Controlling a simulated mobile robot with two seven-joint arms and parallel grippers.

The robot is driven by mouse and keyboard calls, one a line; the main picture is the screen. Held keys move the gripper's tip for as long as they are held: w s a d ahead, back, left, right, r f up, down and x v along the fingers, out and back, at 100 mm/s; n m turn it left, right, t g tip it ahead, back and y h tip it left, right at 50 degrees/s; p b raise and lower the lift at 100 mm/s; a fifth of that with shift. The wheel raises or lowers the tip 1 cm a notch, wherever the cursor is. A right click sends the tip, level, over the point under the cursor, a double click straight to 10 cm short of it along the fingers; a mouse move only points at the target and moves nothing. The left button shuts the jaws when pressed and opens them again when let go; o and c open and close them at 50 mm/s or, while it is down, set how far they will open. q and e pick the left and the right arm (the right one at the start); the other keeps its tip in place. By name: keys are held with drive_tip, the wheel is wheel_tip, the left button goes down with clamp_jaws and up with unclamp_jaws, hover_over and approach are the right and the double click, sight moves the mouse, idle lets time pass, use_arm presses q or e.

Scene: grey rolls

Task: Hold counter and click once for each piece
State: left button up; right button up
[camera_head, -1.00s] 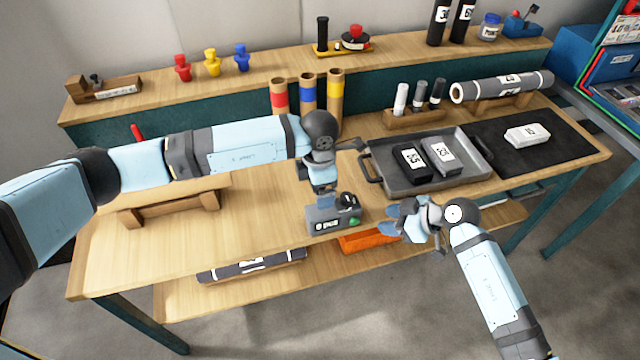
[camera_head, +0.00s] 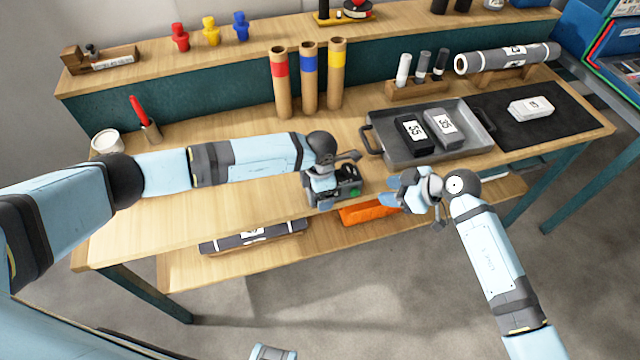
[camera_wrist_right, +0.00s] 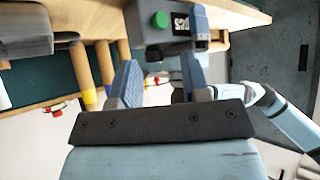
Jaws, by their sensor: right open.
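A black piece (camera_head: 412,132) and a grey piece (camera_head: 441,127) lie in the grey tray (camera_head: 470,150).
A white piece (camera_head: 531,108) lies on the black mat (camera_head: 560,125). Three cardboard tubes (camera_head: 309,80) stand behind the counter. A red pen in a holder (camera_head: 150,130) and a white cup (camera_head: 107,142) stand at left. An orange item (camera_head: 368,211) lies on the lower shelf.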

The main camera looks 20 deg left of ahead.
use_arm(q)
drive_tip(key=c, duration=1)
drive_tip(key=shift+c, duration=0.9)
use_arm(e)
drive_tip(key=shift+c, duration=1.1)
clamp_jaws()
